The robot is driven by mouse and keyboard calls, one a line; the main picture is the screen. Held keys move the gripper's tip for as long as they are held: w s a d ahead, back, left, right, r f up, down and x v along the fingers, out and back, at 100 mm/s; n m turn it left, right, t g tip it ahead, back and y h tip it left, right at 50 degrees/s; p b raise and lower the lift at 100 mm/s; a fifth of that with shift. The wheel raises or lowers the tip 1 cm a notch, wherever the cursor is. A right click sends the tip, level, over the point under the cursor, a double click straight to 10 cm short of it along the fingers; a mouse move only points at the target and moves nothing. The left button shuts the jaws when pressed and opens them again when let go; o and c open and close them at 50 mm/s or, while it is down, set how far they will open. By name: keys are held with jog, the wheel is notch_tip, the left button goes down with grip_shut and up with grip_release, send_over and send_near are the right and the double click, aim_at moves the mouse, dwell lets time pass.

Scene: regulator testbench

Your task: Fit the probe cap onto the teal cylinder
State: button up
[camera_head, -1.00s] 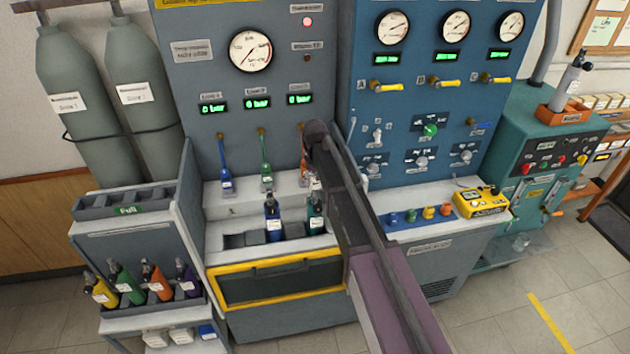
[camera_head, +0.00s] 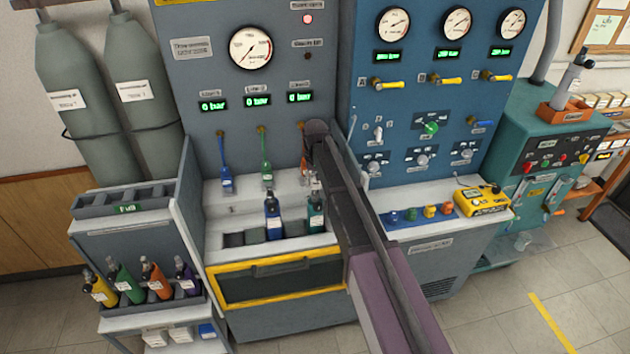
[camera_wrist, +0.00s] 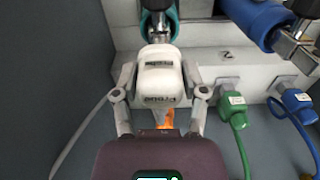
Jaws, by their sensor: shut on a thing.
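The white probe cap (camera_wrist: 160,80), with an orange hose (camera_wrist: 164,118) behind it, is between the fingers of my gripper (camera_wrist: 160,73) in the wrist view. My gripper is shut on it. The teal cylinder (camera_wrist: 174,20) is just beyond, with its metal valve in line with the cap's far end. The cap meets or overlaps the valve in this view; I cannot tell whether it is seated. In the head view the teal cylinder (camera_head: 316,216) stands upright in the bench rack, its top partly hidden by my arm. The gripper is mostly hidden there too.
A blue cylinder (camera_head: 272,220) stands left of the teal one. The yellow-edged guard (camera_head: 282,283) is in front. Several coloured cylinders stand in the rack at left.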

jog(key=shift+f+b, duration=1.45)
jog(key=shift+f, duration=0.05)
dwell(1.1)
jog(key=o, duration=1.3)
jog(key=shift+c, duration=0.2)
jog(key=shift+r, duration=0.15)
